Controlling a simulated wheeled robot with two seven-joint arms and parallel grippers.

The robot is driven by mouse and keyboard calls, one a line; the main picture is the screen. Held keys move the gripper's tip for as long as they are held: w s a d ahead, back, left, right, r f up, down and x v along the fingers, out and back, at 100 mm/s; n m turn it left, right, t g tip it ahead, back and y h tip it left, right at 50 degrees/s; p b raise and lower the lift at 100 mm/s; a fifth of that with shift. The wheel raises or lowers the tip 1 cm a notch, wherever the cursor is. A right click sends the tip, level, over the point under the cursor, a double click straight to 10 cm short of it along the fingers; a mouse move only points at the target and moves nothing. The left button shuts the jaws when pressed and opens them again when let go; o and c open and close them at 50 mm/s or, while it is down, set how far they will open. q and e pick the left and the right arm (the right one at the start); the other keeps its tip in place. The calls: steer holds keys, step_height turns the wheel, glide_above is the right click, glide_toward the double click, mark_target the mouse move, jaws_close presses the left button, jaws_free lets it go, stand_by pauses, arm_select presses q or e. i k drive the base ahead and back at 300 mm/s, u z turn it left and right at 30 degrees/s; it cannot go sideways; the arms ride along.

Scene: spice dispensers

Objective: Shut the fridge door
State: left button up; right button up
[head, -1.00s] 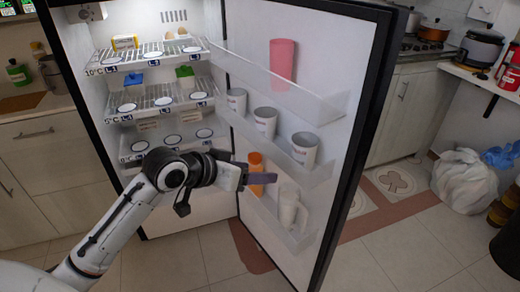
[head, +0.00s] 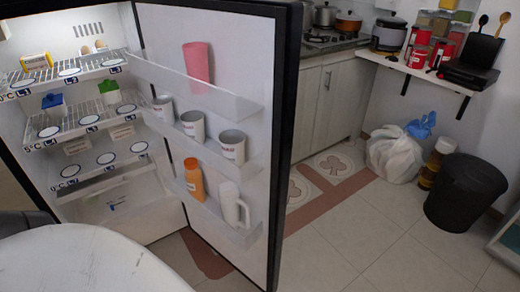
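The fridge door (head: 245,55) stands wide open in the head view, with its white inner side towards me and its black edge at right. Its racks hold a pink cup (head: 197,67), several white cups (head: 192,126), an orange bottle (head: 194,179) and a white jug (head: 233,204). The fridge (head: 126,62) is at the left, its lit inside open to view. Its left side is cut off by the frame, and its lower left is hidden. Neither of my grippers is in view.
Tiled floor (head: 345,255) is clear to the right of the door. A black bin (head: 464,195) and a white bag (head: 393,157) stand at the right. A counter (head: 328,100) with a stove is behind the door. A wall shelf (head: 420,73) holds pots and jars.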

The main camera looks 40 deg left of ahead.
mark_target(255, 47)
steer(key=z, duration=0.1)
steer(key=i, duration=2.75)
steer(key=u, duration=4.35)
steer(key=i, duration=0.15)
steer(key=z, duration=0.45)
